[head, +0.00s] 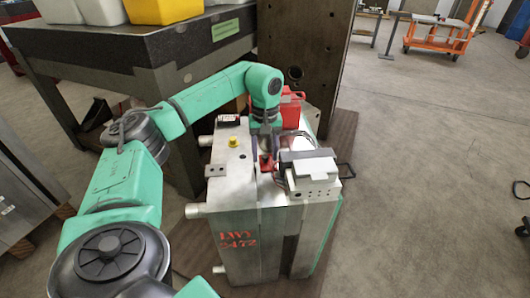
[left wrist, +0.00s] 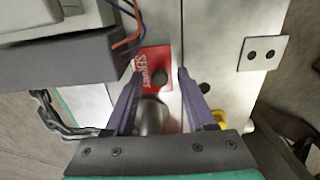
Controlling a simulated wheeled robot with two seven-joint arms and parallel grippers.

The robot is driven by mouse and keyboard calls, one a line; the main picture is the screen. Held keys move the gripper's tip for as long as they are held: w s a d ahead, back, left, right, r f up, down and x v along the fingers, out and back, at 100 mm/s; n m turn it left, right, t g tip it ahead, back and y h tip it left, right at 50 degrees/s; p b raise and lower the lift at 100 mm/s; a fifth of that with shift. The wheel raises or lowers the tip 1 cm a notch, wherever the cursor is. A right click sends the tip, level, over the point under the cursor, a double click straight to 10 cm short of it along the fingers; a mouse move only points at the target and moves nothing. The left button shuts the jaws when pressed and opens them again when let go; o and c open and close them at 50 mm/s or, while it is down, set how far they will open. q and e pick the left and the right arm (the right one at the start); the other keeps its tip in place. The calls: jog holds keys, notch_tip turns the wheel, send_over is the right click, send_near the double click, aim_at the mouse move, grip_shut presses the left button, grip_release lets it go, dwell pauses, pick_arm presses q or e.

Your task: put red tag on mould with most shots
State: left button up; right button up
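The red tag (left wrist: 153,62), with white lettering, lies flat on the pale metal top of the mould in the left wrist view. It also shows as a small red patch in the head view (head: 266,164). The mould (head: 232,218) is a large pale block with red markings, partly unclear, on its front. My left gripper (left wrist: 160,74) is over the mould's top with its two purple fingers apart, one tip near each side of the tag. The fingers do not appear closed on it. My right gripper is in neither view.
A grey box (head: 310,172) with wires sits on the mould's top, close beside the tag. A small black device (head: 228,120) and a yellow cap (head: 233,142) are also on top. A red container (head: 291,110) stands behind. Open floor (head: 430,200) lies to the right.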

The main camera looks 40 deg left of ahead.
aim_at(265, 156)
pick_arm(q)
notch_tip(265, 156, up, 12)
jog(key=p, duration=0.3)
jog(key=shift+r, duration=0.15)
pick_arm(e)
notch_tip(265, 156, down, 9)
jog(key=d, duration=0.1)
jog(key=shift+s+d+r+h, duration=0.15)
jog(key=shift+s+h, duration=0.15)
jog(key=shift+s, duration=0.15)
